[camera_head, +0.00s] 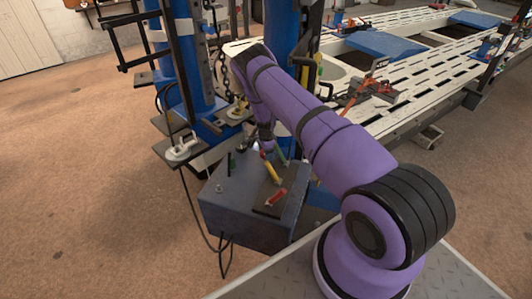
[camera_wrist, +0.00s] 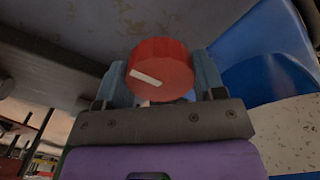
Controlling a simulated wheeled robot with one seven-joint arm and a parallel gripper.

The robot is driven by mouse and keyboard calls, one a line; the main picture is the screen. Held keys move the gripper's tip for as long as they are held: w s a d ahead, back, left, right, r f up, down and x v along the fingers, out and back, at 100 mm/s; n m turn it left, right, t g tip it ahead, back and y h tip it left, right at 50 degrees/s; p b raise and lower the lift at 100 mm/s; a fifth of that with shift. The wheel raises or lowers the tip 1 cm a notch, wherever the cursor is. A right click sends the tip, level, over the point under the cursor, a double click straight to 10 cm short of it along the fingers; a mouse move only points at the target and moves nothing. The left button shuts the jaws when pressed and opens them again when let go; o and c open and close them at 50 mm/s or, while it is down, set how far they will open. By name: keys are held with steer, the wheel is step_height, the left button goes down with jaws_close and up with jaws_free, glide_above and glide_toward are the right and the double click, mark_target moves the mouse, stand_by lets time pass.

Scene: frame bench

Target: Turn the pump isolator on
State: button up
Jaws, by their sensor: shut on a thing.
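In the wrist view a round red knob (camera_wrist: 170,62) with a white pointer line on its face sits between the two blue-grey fingers of my gripper (camera_wrist: 160,78). The fingers are shut on its sides. The white line lies slanted, close to level, on the left part of the face. In the head view my gripper (camera_head: 265,142) is low by a dark blue-grey box (camera_head: 232,204), which carries a yellow-and-red handle (camera_head: 271,170) and a red handle (camera_head: 276,198). The knob cannot be made out there, and I cannot tell whether it is the pump isolator.
Blue posts (camera_head: 197,60) with chains and clamps stand close behind the box. A slotted white bench (camera_head: 410,65) with blue pads and a red clamp (camera_head: 367,88) lies to the right. Cables run down the box's left side. Open brown floor (camera_head: 80,190) lies to the left.

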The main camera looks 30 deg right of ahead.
stand_by(0.3)
steer(key=o, duration=0.9)
steer(key=shift+o, duration=0.2)
step_height(320, 180, up, 11)
steer(key=shift+f, duration=0.1)
